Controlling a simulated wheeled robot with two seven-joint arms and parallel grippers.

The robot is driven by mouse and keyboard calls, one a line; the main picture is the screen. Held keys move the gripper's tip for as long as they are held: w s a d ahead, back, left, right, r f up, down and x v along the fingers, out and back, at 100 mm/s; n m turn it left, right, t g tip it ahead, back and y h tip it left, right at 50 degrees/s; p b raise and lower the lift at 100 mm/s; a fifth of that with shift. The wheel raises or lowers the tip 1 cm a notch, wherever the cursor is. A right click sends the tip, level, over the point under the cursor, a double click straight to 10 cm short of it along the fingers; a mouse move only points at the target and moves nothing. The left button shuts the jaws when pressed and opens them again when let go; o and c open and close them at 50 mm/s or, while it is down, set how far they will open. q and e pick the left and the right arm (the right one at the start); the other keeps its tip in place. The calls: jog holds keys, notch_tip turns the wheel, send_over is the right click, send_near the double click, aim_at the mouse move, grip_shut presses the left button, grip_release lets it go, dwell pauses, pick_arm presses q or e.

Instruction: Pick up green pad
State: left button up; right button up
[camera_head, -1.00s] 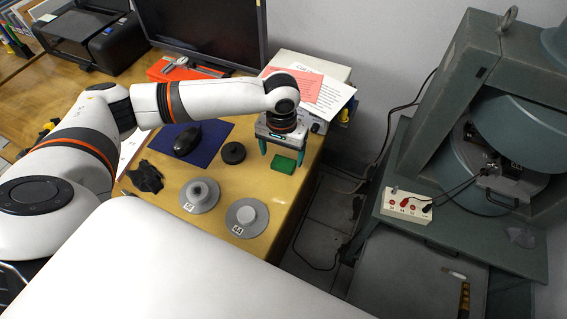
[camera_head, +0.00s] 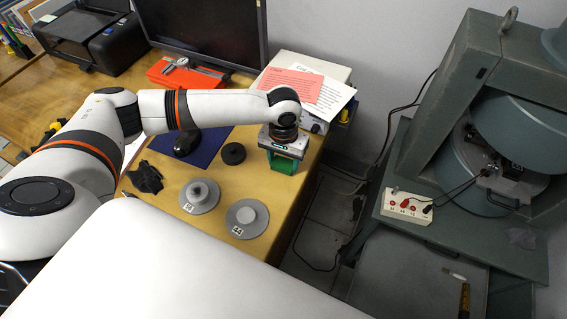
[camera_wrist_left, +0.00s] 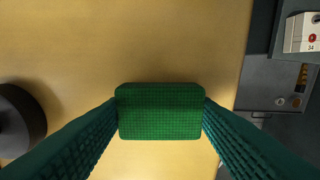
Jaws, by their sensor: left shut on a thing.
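The green pad (camera_wrist_left: 160,112) is a small dark green block with rounded edges. In the left wrist view it sits between the two green ribbed fingers of my left gripper (camera_wrist_left: 160,115), which touch its left and right sides. In the head view the left gripper (camera_head: 283,167) points down at the desk's right edge, shut on the pad. The pad is mostly hidden there among the green fingers. I cannot tell whether the pad still touches the desk. My right gripper is not in view.
A black disc (camera_head: 232,153) lies left of the gripper. Two grey round pieces (camera_head: 199,196) (camera_head: 247,217) stand nearer on the wooden desk (camera_head: 170,225). A monitor (camera_head: 205,30) and papers (camera_head: 308,88) are behind. Beyond the desk's right edge stands a large green magnet (camera_head: 490,125).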

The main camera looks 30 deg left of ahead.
aim_at(283, 163)
pick_arm(q)
notch_tip(283, 163, up, 10)
jog(key=shift+p, duration=0.3)
jog(key=o, duration=0.4)
jog(key=c, duration=0.3)
jog(key=shift+c, duration=0.2)
